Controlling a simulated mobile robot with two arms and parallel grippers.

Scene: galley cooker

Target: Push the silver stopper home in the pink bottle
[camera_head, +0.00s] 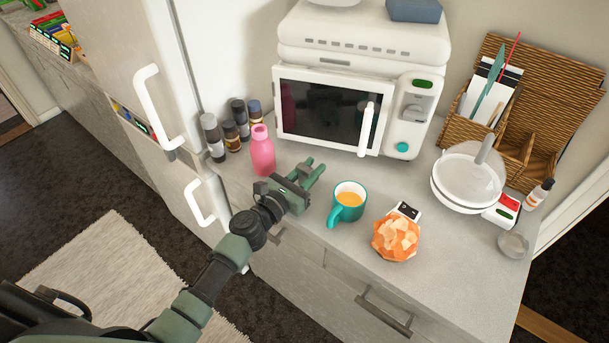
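The pink bottle (262,155) stands upright on the counter, left of the microwave front. Its top looks pink, and I cannot make out a silver stopper in its mouth. My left gripper (314,166) is just right of the bottle, over the counter before the microwave. My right gripper is not in view.
Dark-capped jars (231,136) stand behind the bottle. A white microwave (409,95) is behind the gripper. Right of the gripper are a teal mug (347,207), an orange bowl (396,240), a kitchen scale with a clear-lidded bowl (466,182), and a small grey round piece (514,244).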

